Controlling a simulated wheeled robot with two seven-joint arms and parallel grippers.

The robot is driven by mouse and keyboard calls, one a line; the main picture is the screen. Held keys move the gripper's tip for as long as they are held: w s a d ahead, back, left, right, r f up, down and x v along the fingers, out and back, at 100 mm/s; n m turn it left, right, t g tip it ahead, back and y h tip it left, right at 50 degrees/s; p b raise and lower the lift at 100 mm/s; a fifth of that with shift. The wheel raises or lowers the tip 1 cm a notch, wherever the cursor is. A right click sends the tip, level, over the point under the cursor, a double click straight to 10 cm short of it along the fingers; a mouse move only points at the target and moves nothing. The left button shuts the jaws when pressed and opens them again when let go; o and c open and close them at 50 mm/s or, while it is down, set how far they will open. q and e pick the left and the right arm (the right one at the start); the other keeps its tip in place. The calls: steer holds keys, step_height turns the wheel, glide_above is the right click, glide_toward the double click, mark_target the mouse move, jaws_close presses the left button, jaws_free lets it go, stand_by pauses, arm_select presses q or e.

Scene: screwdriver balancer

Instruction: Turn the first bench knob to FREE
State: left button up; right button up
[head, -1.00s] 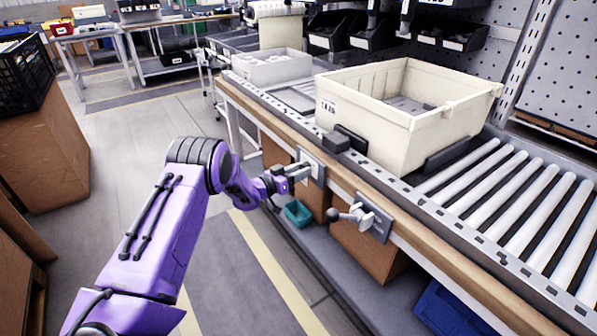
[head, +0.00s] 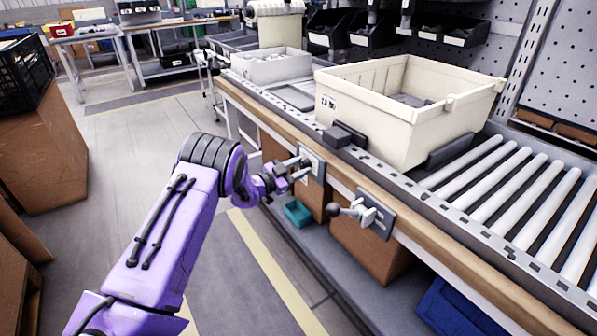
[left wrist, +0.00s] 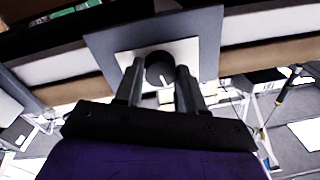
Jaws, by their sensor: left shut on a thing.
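The first bench knob is a dark round knob (left wrist: 159,68) on a white label plate over a grey backing plate (left wrist: 208,38), which also shows on the bench's front edge in the head view (head: 314,158). My left gripper (head: 297,168) reaches the knob from the left. In the left wrist view its two fingers (left wrist: 158,78) sit on either side of the knob and are shut on it. A small pale mark shows low on the knob. The label's lettering cannot be read. My right gripper is not in view.
A lever with a dark ball end (head: 347,211) sits on a second plate (head: 382,224) to the right. A cream crate (head: 380,115) stands on the bench's roller conveyor (head: 500,185). A teal bin (head: 298,212) lies below the knob. The floor left of the bench is open.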

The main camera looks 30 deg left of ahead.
arm_select(q)
steer(key=m+b, duration=0.2)
steer(key=m, duration=0.2)
steer(key=shift+f, duration=0.2)
steer(key=m+b, duration=0.2)
steer(key=shift+m, duration=0.4)
steer(key=m+b, duration=0.2)
steer(key=m, duration=0.1)
steer(key=shift+a+h, duration=0.1)
steer(key=shift+h, duration=0.3)
steer(key=shift+r+m+b, duration=0.15)
steer(key=shift+m+b, duration=0.8)
steer(key=shift+m, duration=0.15)
steer(key=o, duration=1)
steer(key=shift+o, duration=0.2)
steer(key=v, duration=1)
steer(key=shift+s+a, duration=0.15)
